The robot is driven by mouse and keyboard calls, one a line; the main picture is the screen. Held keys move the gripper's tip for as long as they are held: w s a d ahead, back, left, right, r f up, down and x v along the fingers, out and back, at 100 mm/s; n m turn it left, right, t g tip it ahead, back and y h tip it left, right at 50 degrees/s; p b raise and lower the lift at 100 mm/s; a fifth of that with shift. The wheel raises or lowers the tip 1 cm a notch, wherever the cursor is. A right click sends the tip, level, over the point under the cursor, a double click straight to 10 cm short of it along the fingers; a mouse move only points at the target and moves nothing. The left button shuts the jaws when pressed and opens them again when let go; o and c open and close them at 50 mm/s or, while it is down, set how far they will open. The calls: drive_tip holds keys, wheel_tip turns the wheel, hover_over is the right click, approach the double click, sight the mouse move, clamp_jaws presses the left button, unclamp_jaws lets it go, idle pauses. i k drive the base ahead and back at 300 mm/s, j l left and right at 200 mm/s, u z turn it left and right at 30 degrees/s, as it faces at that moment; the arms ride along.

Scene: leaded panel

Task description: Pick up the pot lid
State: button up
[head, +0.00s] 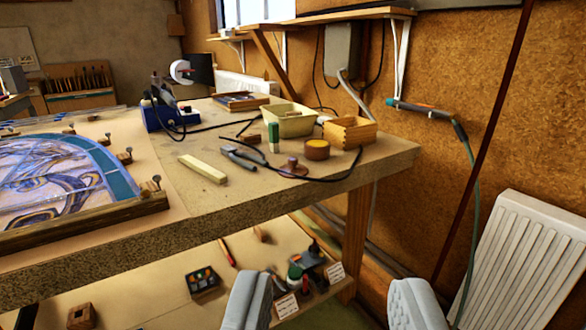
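The pot lid looks to be the small reddish-brown disc with a knob (292,168), lying on the bench near its front right edge. A dark cable runs close in front of it. A small round brown pot with a yellowish top (317,150) stands just behind it to the right. My gripper (331,304) is open, its two grey fingers wide apart at the bottom of the picture. The gripper is apart from the lid, which appears above and between the fingers in the picture.
The wooden bench (215,205) holds pliers (243,158), a pale block (202,168), a green-and-white stick (273,137), a cream tub (290,120) and a wooden box (350,132). A leaded panel (60,180) lies left. A lower shelf (150,290) holds tools. A white radiator (520,265) stands right.

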sight(293, 167)
drive_tip(key=i+j, duration=0.1)
drive_tip(key=i, duration=0.35)
drive_tip(key=i+j, duration=0.15)
drive_tip(key=i, duration=0.35)
